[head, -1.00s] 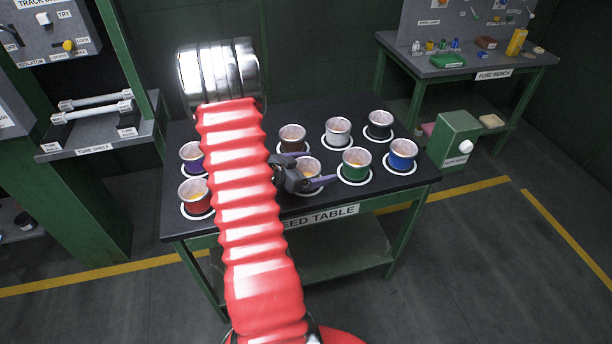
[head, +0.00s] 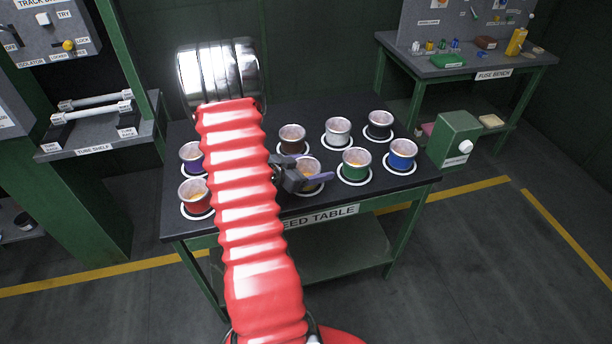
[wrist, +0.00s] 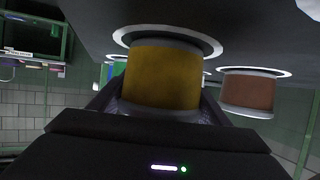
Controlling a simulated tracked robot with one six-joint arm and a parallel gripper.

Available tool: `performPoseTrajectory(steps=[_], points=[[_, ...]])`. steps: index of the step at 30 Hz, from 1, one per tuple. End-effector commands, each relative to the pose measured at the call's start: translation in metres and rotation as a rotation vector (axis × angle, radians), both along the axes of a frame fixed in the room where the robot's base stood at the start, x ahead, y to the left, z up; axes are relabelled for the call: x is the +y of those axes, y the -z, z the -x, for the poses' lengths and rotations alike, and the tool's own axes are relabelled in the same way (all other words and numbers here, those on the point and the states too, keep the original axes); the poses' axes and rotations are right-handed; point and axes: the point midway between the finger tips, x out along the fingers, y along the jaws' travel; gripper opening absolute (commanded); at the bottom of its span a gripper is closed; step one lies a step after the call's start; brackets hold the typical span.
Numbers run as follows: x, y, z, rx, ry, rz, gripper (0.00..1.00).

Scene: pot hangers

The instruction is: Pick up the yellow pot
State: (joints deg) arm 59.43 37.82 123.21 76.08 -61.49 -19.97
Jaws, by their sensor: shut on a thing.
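The yellow pot (wrist: 162,78) fills the middle of the wrist view, which is upside down. It stands upright within a white ring on the black table and its base looks to be on the table. In the head view its open rim (head: 308,164) shows, while my gripper covers most of its side. My gripper (head: 307,176) is low at the table's front, with one finger on each side of the pot. It is shut on the pot; the fingers show beside it in the wrist view too (wrist: 160,104).
A green pot (head: 355,164) stands close on the right, with a blue pot (head: 402,154) beyond. Brown (head: 292,139), white (head: 338,131) and black (head: 379,124) pots stand behind. Red (head: 195,195) and purple (head: 191,155) pots are left of my arm. The table's front edge (head: 370,200) is near.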

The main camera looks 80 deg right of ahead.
Motion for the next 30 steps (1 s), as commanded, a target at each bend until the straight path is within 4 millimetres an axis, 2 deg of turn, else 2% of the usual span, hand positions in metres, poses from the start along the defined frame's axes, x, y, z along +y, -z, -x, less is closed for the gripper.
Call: performPoseTrajectory(steps=[8, 14, 30], points=[[0.0, -0.001, 0.0, 0.0, -0.001, 0.002, 0.42], [-0.001, -0.013, 0.0, -0.002, 0.0, 0.003, 0.42], [0.0, -0.087, 0.0, -0.001, 0.0, 0.003, 0.42]])
